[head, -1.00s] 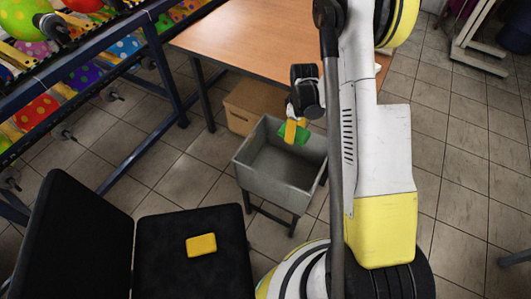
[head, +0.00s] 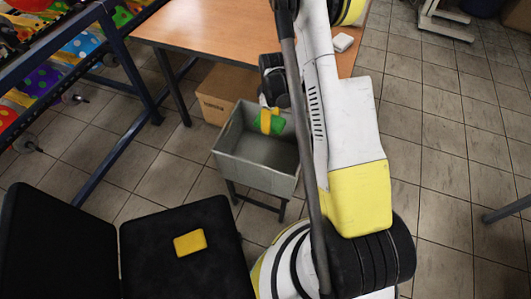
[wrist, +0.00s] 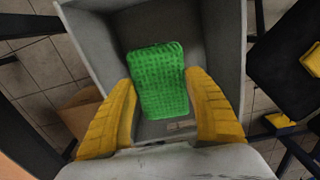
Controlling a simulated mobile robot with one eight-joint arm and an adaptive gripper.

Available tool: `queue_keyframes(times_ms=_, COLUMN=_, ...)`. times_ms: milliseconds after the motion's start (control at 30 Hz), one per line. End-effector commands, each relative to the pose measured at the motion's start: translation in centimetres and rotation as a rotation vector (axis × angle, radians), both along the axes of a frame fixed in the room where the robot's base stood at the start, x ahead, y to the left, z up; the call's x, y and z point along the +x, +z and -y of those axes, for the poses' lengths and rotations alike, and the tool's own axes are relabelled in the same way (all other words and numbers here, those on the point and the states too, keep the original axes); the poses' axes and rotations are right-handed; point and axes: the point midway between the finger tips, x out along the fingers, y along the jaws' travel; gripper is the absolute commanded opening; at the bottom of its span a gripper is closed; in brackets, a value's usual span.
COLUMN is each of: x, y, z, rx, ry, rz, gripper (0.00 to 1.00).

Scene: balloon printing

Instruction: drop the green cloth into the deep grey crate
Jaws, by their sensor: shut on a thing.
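The green cloth (wrist: 158,82) is held between the two yellow fingers of my gripper (wrist: 160,100) in the wrist view. The deep grey crate (wrist: 220,40) lies behind the cloth in that view, its walls on both sides. In the head view the crate (head: 255,172) stands on dark legs below the table. My gripper (head: 268,122) and the cloth (head: 281,124) are at the crate's far part, over its opening. How deep the cloth hangs is hard to tell.
A wooden table (head: 195,28) stands behind the crate, with a cardboard box (head: 222,92) beneath it. A black chair (head: 185,250) with a yellow cloth (head: 190,243) on it is at the front left. A blue-framed rack (head: 120,60) stands at left.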

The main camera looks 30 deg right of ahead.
Motion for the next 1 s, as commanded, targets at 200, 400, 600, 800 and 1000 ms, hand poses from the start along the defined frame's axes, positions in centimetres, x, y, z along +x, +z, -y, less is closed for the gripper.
queue_keyframes(times_ms=200, x=0.0, y=0.1, z=0.0, rx=0.0, ry=0.0, rz=0.0, gripper=0.87)
queue_keyframes(times_ms=400, x=0.0, y=0.1, z=0.0, rx=0.0, ry=0.0, rz=0.0, gripper=0.87)
queue_keyframes(times_ms=600, x=0.0, y=1.2, z=0.0, rx=0.0, ry=0.0, rz=0.0, gripper=0.87)
queue_keyframes(times_ms=800, x=-0.1, y=5.4, z=0.0, rx=0.0, ry=0.0, rz=0.0, gripper=0.87)
queue_keyframes(times_ms=1000, x=0.0, y=9.6, z=0.0, rx=0.0, ry=0.0, rz=0.0, gripper=0.87)
